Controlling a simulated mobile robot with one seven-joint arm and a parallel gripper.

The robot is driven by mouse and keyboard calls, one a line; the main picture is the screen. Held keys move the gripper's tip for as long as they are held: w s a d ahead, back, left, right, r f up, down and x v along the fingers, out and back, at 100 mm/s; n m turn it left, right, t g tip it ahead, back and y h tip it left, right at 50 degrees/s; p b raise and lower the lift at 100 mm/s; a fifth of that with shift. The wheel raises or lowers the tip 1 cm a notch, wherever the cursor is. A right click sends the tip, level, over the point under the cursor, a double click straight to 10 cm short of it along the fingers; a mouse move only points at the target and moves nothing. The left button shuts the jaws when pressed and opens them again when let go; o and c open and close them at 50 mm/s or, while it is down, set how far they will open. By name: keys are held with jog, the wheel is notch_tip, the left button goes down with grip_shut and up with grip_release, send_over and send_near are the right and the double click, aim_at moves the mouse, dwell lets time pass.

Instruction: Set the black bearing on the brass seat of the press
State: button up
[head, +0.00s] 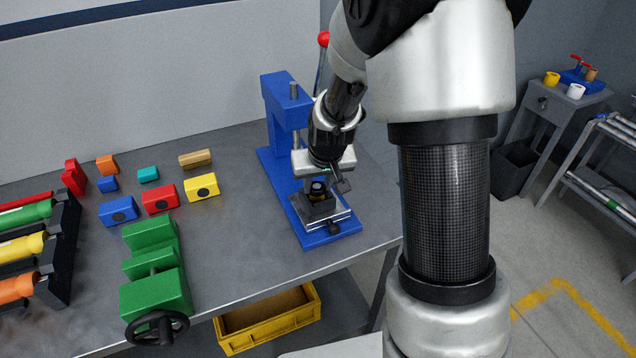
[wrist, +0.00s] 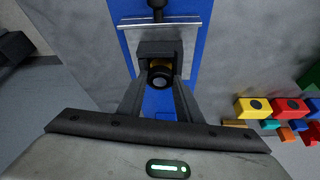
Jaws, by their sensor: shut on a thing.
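The blue press (head: 283,120) stands on the bench, with a dark block and metal plate (head: 340,217) on its base. My gripper (head: 325,183) is over the front of the press base, pointing down. In the wrist view my gripper (wrist: 160,82) has its two fingers closed around the black bearing (wrist: 161,73). The bearing also shows in the head view (head: 317,187), at the dark block. A bit of the brass seat (wrist: 153,63) shows just beyond the bearing in the wrist view. Whether the bearing touches the seat I cannot tell.
A red-knobbed lever (head: 323,40) rises behind my arm. A green vise (head: 155,280) and several coloured blocks (head: 160,198) lie to the left on the bench. A rack of coloured rolls (head: 62,245) is at the far left. A yellow crate (head: 265,335) sits below the bench edge.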

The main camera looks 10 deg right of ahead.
jog(key=shift+f+b, duration=0.45)
jog(key=shift+f, duration=0.2)
jog(key=shift+r, duration=0.1)
jog(key=o, duration=1.6)
jog(key=shift+c, duration=0.2)
jog(key=shift+r+p, duration=2.8)
jog(key=shift+r, duration=1.25)
